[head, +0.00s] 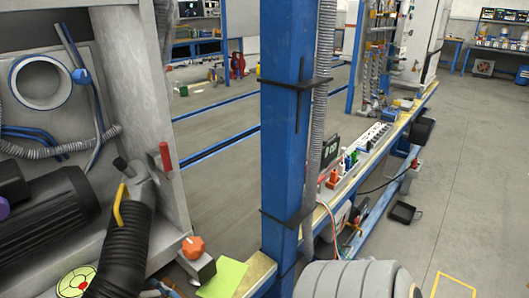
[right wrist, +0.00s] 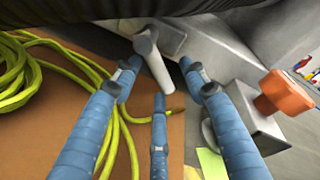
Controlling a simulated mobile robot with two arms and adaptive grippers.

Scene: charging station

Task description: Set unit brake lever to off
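A short grey lever (right wrist: 155,62) with a round pivot shows in the right wrist view, beside a grey metal block. I take it for the brake lever, but I see no label on it. My right gripper (right wrist: 160,78) has its three blue fingers spread, with the lever's free end between their tips. I cannot tell whether any finger touches it. An orange knob (right wrist: 284,94) on a grey box (right wrist: 250,125) is right of the fingers; the knob also shows in the head view (head: 193,246). My left gripper is not in view.
A black corrugated hose (head: 118,245) with a yellow handle (head: 119,207) stands left of the knob. Yellow-green cable (right wrist: 75,75) lies left of the fingers. A blue post (head: 284,130) rises to the right. A yellow-green note (head: 222,279) lies near the knob.

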